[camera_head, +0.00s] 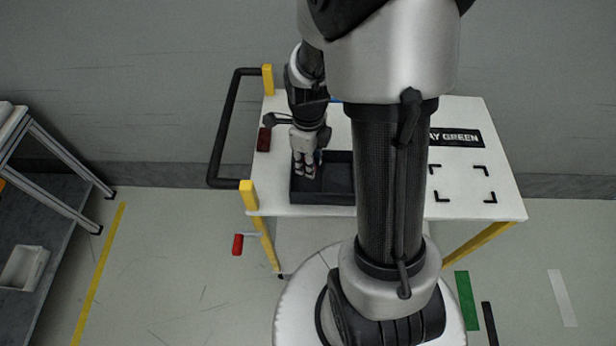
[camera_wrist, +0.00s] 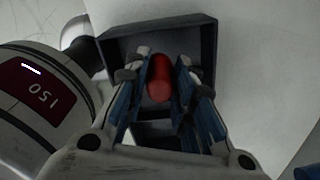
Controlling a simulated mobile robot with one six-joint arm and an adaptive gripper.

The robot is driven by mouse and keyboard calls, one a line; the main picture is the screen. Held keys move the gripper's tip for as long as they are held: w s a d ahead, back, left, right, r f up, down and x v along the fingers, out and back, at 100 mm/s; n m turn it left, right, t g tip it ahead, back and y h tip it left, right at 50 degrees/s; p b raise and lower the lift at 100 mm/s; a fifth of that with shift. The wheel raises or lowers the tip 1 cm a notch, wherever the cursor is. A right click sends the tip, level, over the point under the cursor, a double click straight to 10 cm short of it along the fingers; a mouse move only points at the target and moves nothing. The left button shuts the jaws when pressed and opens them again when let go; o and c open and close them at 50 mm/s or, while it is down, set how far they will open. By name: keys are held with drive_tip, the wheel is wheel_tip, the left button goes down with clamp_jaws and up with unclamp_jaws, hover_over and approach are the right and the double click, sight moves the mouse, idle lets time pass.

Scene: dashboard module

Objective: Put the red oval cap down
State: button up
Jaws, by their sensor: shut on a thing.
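The red oval cap (camera_wrist: 159,77) shows in the wrist view between the two fingers of my gripper (camera_wrist: 158,85), which is shut on it. In the head view my gripper (camera_head: 306,170) points down over the left part of a dark tray (camera_head: 338,198) on the white table. The tray's dark rim also shows around the cap in the wrist view (camera_wrist: 205,45). The cap is hidden by my fingers in the head view. I cannot tell whether the cap touches the tray floor.
The white table (camera_head: 465,125) has yellow legs, a black push handle (camera_head: 222,130) at left, a black label (camera_head: 455,138) and black corner marks (camera_head: 490,197) at right. The tabletop right of my arm is mostly clear. A dark red block (camera_head: 264,139) is at the table's left edge.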

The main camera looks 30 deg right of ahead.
sight(308, 182)
wheel_tip(308, 182, down, 6)
drive_tip(key=shift+b, duration=0.9)
drive_tip(key=shift+r, duration=0.1)
drive_tip(key=o, duration=0.4)
drive_tip(key=shift+f, duration=0.2)
drive_tip(key=o, duration=0.5)
drive_tip(key=shift+c, duration=0.2)
